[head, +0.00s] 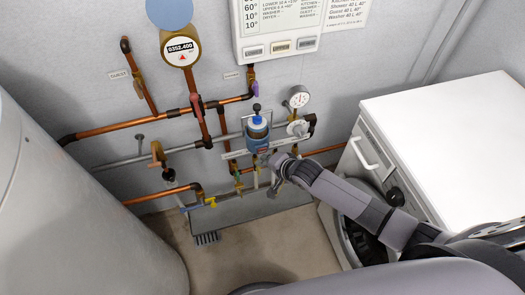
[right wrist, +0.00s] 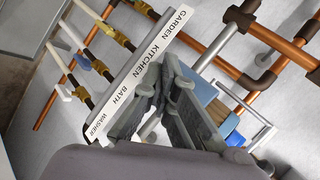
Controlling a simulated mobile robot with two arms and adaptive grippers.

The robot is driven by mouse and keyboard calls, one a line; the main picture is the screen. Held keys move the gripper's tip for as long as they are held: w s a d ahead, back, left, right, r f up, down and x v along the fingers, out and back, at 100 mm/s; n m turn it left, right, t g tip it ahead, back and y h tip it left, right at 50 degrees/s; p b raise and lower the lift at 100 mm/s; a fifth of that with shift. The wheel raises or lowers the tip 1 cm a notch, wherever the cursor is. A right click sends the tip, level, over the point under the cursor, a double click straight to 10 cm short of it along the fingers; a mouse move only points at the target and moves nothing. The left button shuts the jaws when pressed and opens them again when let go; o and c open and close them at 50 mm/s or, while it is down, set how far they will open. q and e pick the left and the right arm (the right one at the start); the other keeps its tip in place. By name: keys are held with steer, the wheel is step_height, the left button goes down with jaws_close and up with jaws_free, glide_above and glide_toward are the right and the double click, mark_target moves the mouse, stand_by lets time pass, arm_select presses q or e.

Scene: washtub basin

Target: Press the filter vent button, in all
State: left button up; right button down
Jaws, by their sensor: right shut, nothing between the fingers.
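The water filter (head: 257,132) is on the wall pipework in the head view, with a blue housing, a pale band and a black knob on top. I cannot tell for certain which part is the vent button. My right gripper (head: 277,168) is shut and empty, just below and right of the filter. In the right wrist view its closed fingers (right wrist: 165,85) partly cover the blue filter body (right wrist: 222,118); no contact with it can be made out. My left gripper is not in view.
Copper pipes (head: 110,125) and valves surround the filter. A pressure gauge (head: 298,97) is right of it, a round meter (head: 181,50) upper left. A labelled valve strip (right wrist: 140,72) lies close to the fingers. A white washer (head: 450,130) stands right, a large pale tank (head: 70,200) left.

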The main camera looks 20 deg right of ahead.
steer(key=shift+w, duration=0.35)
steer(key=shift+w, duration=0.45)
stand_by(0.7)
steer(key=shift+s+r, duration=0.1)
steer(key=shift+s, duration=0.05)
steer(key=shift+s+p, duration=0.7)
steer(key=shift+p, duration=0.1)
steer(key=s+p, duration=0.3)
steer(key=s, duration=0.2)
steer(key=shift+d, duration=0.1)
stand_by(0.7)
